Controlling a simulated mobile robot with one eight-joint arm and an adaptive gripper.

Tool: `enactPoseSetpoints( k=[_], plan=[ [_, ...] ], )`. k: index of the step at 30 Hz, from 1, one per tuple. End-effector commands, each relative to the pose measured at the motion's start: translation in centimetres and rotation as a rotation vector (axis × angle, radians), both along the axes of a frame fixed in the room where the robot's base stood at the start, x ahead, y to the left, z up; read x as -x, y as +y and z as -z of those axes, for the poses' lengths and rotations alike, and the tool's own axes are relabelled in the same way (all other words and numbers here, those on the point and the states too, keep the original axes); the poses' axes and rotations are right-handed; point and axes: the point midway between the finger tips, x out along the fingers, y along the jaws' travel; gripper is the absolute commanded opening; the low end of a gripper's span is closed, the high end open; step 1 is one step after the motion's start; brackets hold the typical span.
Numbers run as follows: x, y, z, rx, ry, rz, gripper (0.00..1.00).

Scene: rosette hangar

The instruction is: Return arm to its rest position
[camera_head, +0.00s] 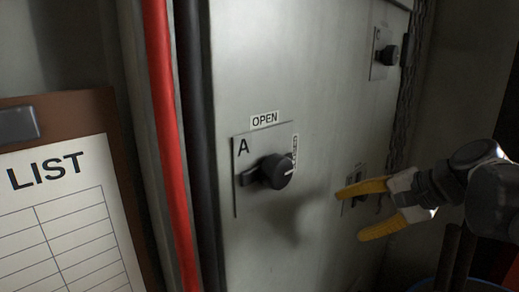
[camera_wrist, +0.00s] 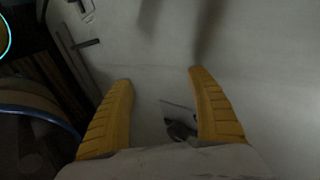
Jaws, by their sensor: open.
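My gripper (camera_head: 352,213) has yellow fingers and is at the right of the head view, in front of the light grey panel (camera_head: 310,80). Its two fingers are spread apart with nothing between them in the head view. In the wrist view my gripper (camera_wrist: 161,85) is also open, with the pale panel surface beyond it. A small dark knob on a plate (camera_wrist: 182,130) shows between the fingers, near the right one; I cannot tell the exact gap to it. My arm reaches in from the right edge of the head view.
A black knob (camera_head: 276,171) on plate A, labelled OPEN, is left of my gripper. Another knob (camera_head: 389,54) is at the upper right. A red pipe (camera_head: 168,140) runs down the left. A LIST clipboard (camera_head: 65,195) is at far left. A blue rim (camera_head: 455,284) shows at bottom right.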

Motion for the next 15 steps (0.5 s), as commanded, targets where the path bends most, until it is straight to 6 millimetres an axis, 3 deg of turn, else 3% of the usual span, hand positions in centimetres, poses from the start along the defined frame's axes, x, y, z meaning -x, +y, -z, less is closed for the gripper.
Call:
enactPoseSetpoints(
  k=[1,9,12,15],
  plan=[
    [1.8,1.2,4.4,0.082,-0.005,-0.039,0.68],
    [10.4,2.9,21.2,0.605,-0.096,-0.288,0.68],
    [12.6,2.6,25.9,0.775,-0.145,-0.379,0.68],
    [14.0,2.1,28.8,0.898,-0.185,-0.448,0.68]
  ],
)
